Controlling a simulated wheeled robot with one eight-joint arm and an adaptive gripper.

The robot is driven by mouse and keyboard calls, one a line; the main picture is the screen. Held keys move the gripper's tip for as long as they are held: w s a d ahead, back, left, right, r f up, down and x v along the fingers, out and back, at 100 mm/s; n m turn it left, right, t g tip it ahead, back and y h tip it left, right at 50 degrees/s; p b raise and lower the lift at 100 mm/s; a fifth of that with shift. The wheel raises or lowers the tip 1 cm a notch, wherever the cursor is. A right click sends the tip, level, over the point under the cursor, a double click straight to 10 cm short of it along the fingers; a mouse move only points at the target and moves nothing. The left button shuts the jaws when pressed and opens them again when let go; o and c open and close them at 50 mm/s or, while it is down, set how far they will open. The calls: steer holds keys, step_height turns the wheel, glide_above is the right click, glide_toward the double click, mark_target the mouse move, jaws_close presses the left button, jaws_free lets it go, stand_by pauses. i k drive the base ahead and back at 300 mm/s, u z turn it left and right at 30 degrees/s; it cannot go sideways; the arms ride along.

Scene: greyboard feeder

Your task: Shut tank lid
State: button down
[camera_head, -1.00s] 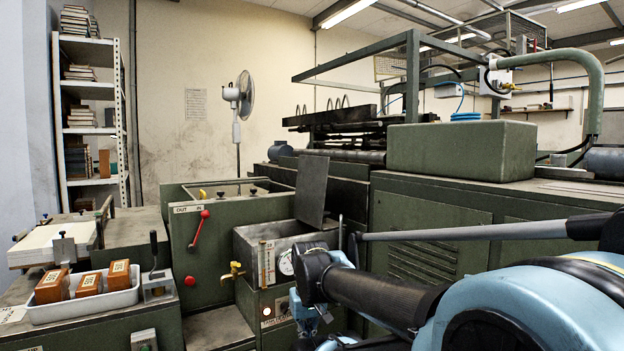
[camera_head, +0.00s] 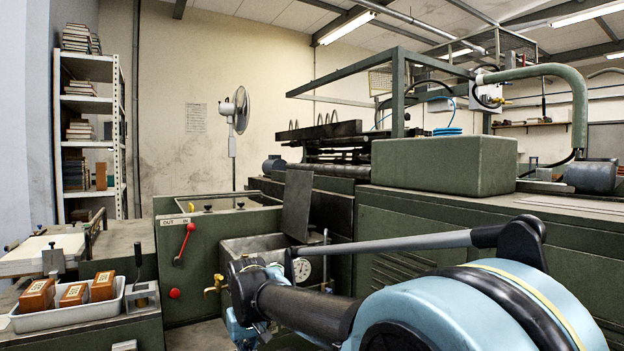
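The tank (camera_head: 232,249) is an open metal box in the middle of the view, beside the green cabinet with the red lever. Its lid (camera_head: 297,206) is a dark flat plate standing raised, nearly upright, at the tank's right side. My arm crosses in front of the tank and hides most of its front, with a brass tap (camera_head: 215,286) showing at its left and a round dial (camera_head: 302,270) beside my arm. My gripper (camera_head: 243,330) is low in front of the tank, mostly hidden by my wrist and cut by the lower edge. Its fingers are not clear.
A green cabinet (camera_head: 205,268) with a red lever (camera_head: 184,243) stands left of the tank. A white tray (camera_head: 72,315) holds wooden blocks at the lower left. A large green machine (camera_head: 375,235) stands behind and to the right.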

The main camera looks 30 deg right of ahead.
mark_target(298, 190)
steer(key=k, duration=1.1)
steer(key=z, duration=0.6)
steer(key=i, duration=0.75)
